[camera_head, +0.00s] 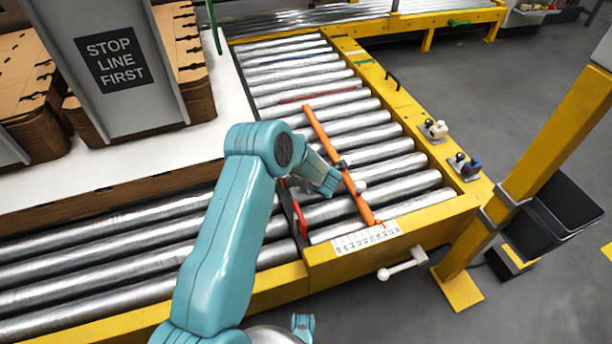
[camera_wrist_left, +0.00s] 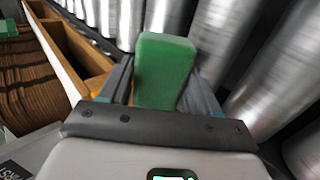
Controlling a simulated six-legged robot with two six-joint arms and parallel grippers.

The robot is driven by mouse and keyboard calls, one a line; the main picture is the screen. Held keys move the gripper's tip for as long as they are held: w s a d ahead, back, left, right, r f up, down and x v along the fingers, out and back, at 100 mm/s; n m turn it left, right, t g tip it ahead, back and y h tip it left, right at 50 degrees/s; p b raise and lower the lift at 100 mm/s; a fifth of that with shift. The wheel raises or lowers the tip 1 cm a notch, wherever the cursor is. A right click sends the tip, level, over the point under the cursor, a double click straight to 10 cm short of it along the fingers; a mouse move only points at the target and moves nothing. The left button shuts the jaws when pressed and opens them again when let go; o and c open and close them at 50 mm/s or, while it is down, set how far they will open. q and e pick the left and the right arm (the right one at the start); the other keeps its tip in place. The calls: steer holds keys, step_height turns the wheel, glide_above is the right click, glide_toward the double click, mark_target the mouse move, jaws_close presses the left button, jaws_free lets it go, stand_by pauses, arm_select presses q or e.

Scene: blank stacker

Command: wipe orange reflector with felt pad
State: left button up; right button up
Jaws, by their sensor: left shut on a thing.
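My left gripper (camera_wrist_left: 166,88) is shut on a green block-shaped pad (camera_wrist_left: 165,62), which stands up between its two fingers in the left wrist view. In the head view my teal left arm reaches up over the rollers; its fingers and the pad cannot be made out there. A long orange bar (camera_head: 325,138) runs diagonally over the rollers, just right of my arm's end. No separate orange reflector can be told apart from it. My right gripper is not in view.
Metal rollers (camera_head: 320,103) sit in a yellow frame (camera_head: 425,140). Small devices (camera_head: 434,130) stand on its right rail. A grey sign panel (camera_head: 115,65) and cardboard stacks (camera_head: 190,60) stand at the left. A yellow post (camera_head: 545,145) rises at the right.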

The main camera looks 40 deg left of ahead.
arm_select(q)
steer(key=shift+s+a, duration=0.4)
steer(key=shift+s, duration=0.4)
steer(key=shift+a, duration=0.1)
